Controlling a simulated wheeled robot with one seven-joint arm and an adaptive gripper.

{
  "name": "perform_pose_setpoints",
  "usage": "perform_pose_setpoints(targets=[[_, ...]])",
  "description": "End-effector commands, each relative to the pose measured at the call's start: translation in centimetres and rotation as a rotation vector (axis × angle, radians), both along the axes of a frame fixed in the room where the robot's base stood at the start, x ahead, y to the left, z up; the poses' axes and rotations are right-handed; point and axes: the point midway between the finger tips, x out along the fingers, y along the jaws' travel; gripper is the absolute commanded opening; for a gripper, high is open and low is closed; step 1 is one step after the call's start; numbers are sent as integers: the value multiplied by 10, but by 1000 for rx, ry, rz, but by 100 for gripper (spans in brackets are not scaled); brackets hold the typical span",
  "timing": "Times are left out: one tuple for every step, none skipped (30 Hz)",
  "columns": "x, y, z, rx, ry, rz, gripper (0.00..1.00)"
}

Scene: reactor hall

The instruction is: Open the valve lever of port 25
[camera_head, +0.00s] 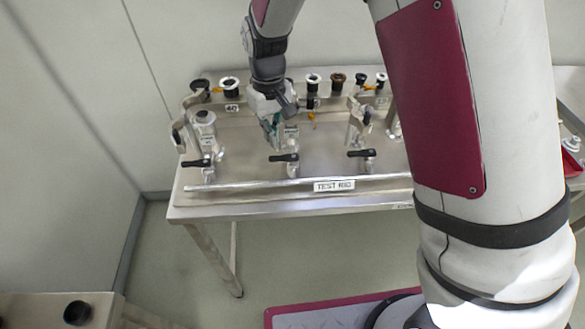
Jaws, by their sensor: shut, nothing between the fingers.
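A steel test rig (235,178) stands on a bench and carries several ports and valves. Three black valve levers point left along its front: a left lever (195,163), a middle lever (284,157) and a right lever (361,153). A "40" label (231,107) shows on the back rail. Another label (382,100) at the right is too small to read, so I cannot tell which lever belongs to port 25. My gripper (275,136) is shut and empty, just above and behind the middle lever. It partly hides the middle fitting.
Black-capped and white-ringed ports, such as one (230,86) at the left, line the back rail. A "TEST RIG" plate (334,185) sits on the front bar. My arm hides the rig's right end.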

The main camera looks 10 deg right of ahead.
Motion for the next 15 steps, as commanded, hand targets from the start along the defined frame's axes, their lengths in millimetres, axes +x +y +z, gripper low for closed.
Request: perform_pose_setpoints(targets=[[1, 0, -5, 0, 1, 0, 0], [1, 0, -8, 0, 1, 1, 0], [0, 0, -11, 0, 1, 1, 0], [0, 0, -13, -1, 2, 1, 0], [1, 0, -15, -1, 2, 1, 0], [1, 0, -19, 0, 1, 1, 0], [1, 0, -21, 0, 1, 1, 0], [0, 0, -23, 0, 1, 0, 0], [0, 0, -26, -1, 2, 0, 0], [0, 0, -28, -1, 2, 0, 0], [0, 0, -28, 0, 1, -1, 0], [0, 0, -27, 0, 0, -1, 0], [0, 0, -27, 0, 0, -1, 0], [1, -1, -27, 0, 0, -1, 0], [2, -1, -27, 0, 0, -1, 0]])
